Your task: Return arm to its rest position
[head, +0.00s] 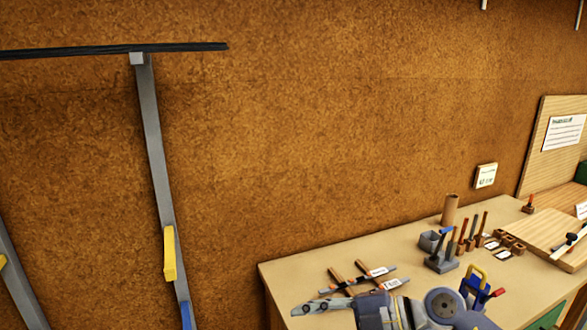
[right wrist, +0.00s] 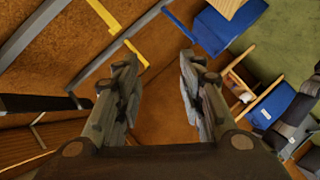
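My right gripper (head: 325,306) shows at the bottom of the head view, seen from the side in front of the near left part of the workbench (head: 395,265). Its arm runs off to the right along the bottom edge. In the right wrist view, the two fingers of the gripper (right wrist: 160,75) stand wide apart with nothing between them. My left gripper and left arm are not in the head view.
Crossed wooden-handled tools (head: 358,278) lie behind the gripper. A brown cylinder (head: 449,209) stands farther back. A grey post (head: 153,150) with a yellow bracket (head: 169,254) stands left, with free room between.

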